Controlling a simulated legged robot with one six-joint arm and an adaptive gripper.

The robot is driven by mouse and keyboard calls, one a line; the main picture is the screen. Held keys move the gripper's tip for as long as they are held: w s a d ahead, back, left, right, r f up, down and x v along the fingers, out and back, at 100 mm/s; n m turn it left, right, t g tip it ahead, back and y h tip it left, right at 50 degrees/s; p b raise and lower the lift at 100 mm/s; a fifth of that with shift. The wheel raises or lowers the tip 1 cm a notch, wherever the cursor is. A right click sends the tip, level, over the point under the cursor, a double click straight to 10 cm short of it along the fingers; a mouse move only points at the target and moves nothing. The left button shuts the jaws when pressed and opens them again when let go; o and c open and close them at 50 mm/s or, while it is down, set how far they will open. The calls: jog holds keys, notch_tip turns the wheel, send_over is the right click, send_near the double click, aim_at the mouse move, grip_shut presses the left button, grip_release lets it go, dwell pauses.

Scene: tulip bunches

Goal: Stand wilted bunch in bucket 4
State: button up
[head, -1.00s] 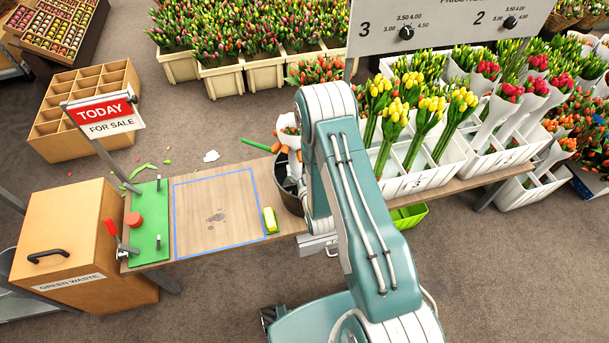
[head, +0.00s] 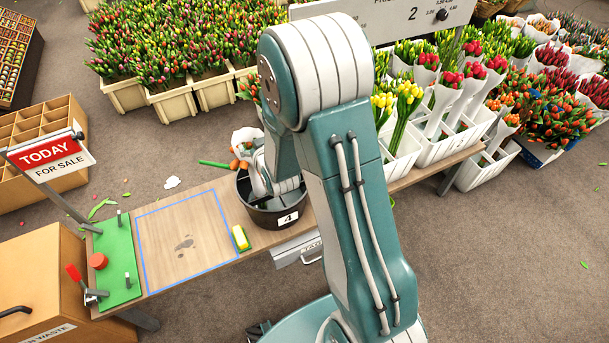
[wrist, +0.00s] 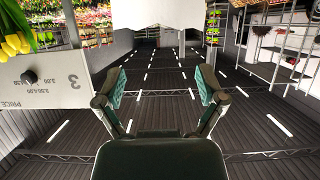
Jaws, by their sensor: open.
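Bucket 4 (head: 277,218) is a black bucket with a white "4" label, standing on the bench in the head view. A bunch with drooping orange heads and white wrapping (head: 246,135) shows at the bucket's far left rim. My forearm hides part of it, and I cannot tell how deep its lower end sits. My gripper (wrist: 162,83) is open in the wrist view, with nothing between its fingers. In the head view my arm covers the fingers. A pale shape lies across the top of the wrist view; I cannot tell what it is.
A green stem-like piece (head: 213,164) sticks out left of the bucket. White crates of tulips (head: 440,150) stand right. The price board (wrist: 45,82) is close in the wrist view.

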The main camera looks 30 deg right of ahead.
jog(key=s+r+g, duration=0.2)
jog(key=s+r, duration=0.3)
jog(key=r, duration=0.5)
jog(key=s+r+g, duration=0.3)
jog(key=s+r, duration=0.2)
jog(key=s, duration=0.7)
jog(key=s+r+g, duration=0.3)
jog(key=s+r, duration=0.2)
jog(key=s, duration=0.7)
jog(key=shift+s+r, duration=0.35)
